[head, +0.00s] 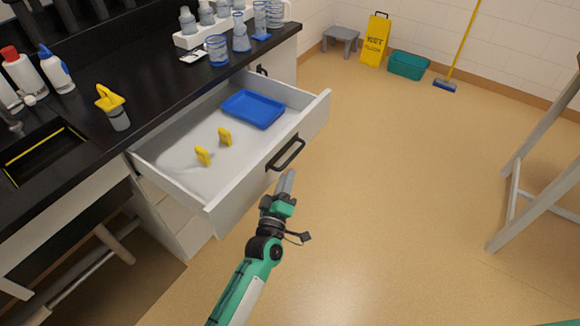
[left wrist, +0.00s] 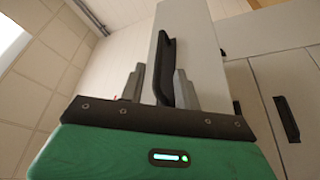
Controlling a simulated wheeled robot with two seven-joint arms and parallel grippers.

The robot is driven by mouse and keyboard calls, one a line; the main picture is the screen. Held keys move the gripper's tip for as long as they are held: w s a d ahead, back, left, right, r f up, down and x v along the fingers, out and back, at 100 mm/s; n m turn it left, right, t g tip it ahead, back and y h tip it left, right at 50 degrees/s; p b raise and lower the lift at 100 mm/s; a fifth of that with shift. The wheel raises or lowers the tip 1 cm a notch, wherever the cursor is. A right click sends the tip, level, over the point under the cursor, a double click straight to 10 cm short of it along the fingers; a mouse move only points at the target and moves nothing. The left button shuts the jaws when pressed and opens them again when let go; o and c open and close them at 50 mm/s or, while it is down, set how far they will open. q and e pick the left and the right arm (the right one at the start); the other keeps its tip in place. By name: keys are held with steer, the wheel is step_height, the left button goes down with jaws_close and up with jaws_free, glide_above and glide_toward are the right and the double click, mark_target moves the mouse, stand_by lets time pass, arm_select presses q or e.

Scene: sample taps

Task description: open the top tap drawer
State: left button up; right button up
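The top drawer (head: 238,197) of the black-topped counter stands pulled well out in the head view. Its dark bar handle (head: 286,152) is on the white front. My left gripper (head: 287,182) is just in front of and below the handle. In the left wrist view the handle (left wrist: 166,62) lies between my two spread fingers (left wrist: 160,88), with a gap visible on the left side; contact on the right is unclear. The drawer front (left wrist: 203,45) rises behind it. My right gripper is not in view.
The drawer holds a blue tray (head: 253,109) and two yellow items (head: 203,156). Bottles and glassware stand on the counter (head: 160,95). A pale-legged table (head: 540,140) is at right. A yellow floor sign (head: 375,40) and teal bin (head: 408,66) stand far back. The floor between is clear.

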arm_select(q)
steer(key=v, duration=0.7)
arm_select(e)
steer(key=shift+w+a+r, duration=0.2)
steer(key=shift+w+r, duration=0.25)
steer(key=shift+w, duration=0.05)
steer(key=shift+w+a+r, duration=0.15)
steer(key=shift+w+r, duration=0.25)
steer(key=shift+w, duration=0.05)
arm_select(q)
steer(key=shift+s, duration=0.1)
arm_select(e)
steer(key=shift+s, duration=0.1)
